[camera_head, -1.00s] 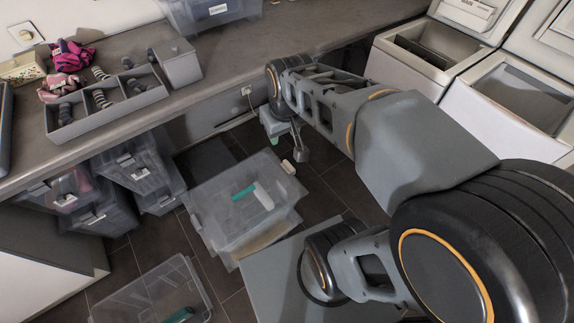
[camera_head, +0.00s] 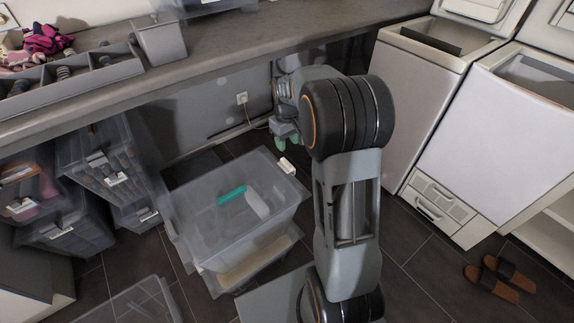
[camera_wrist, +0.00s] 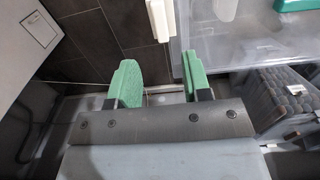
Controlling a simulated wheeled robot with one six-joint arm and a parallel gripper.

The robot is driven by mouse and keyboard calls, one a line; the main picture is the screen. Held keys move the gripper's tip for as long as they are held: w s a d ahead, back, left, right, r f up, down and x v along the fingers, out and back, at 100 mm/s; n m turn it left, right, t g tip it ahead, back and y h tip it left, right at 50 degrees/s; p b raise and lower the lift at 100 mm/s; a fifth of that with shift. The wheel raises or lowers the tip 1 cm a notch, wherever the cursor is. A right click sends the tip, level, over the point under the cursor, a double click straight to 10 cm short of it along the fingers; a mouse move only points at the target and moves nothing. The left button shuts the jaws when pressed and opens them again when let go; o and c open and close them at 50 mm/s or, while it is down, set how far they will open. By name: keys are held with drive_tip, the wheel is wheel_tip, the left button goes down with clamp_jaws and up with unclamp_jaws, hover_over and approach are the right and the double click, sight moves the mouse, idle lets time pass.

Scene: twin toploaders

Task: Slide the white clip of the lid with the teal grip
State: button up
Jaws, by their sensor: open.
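A clear plastic box (camera_head: 215,242) stands on the floor in the head view, its lid bearing a teal grip (camera_head: 232,195) and a whitish piece (camera_head: 257,205) beside it. A white clip (camera_head: 287,166) sits at the lid's right edge. In the wrist view the white clip (camera_wrist: 160,18) is at the top, near the lid's edge, and the teal grip (camera_wrist: 298,4) is at the top right. My gripper (camera_wrist: 160,62) is open and empty with green fingers, apart from the clip. In the head view my gripper (camera_head: 288,143) is just behind the clip, partly hidden by my arm.
A grey counter (camera_head: 210,50) runs above. Stacked clear bins (camera_head: 100,170) stand left of the box, and another clear bin (camera_head: 135,305) is in front. White toploaders (camera_head: 430,90) stand at the right. Sandals (camera_head: 500,275) lie on the dark floor, which is otherwise bare there.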

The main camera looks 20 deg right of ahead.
sight(287, 163)
wheel_tip(287, 163, down, 10)
drive_tip(key=b, duration=0.2)
drive_tip(key=shift+r+b, duration=0.25)
drive_tip(key=shift+b, duration=0.1)
clamp_jaws()
